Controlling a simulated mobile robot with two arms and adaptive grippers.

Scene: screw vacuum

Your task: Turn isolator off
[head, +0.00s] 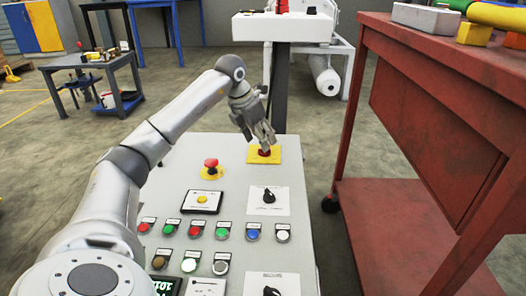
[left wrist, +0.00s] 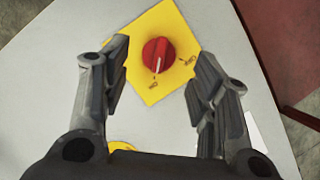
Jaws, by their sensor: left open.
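The isolator is a round red rotary knob (left wrist: 158,54) on a yellow square plate (left wrist: 146,84) on the pale panel. In the left wrist view a pale line on the knob points down toward one small plate mark, with a second mark to its right. My left gripper (left wrist: 163,82) is open, with its fingers on either side of the plate and the knob in the gap ahead, apart from both. In the head view the gripper (head: 266,144) is right above the isolator plate (head: 276,156) and partly hides the knob. My right gripper is not in view.
On the same panel (head: 233,175) are a red emergency button (head: 211,163), a black selector (head: 268,195) and several coloured push buttons. A red workbench (head: 385,140) stands close on the right. A white machine (head: 285,27) stands behind, and a small cart (head: 95,75) is at the far left.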

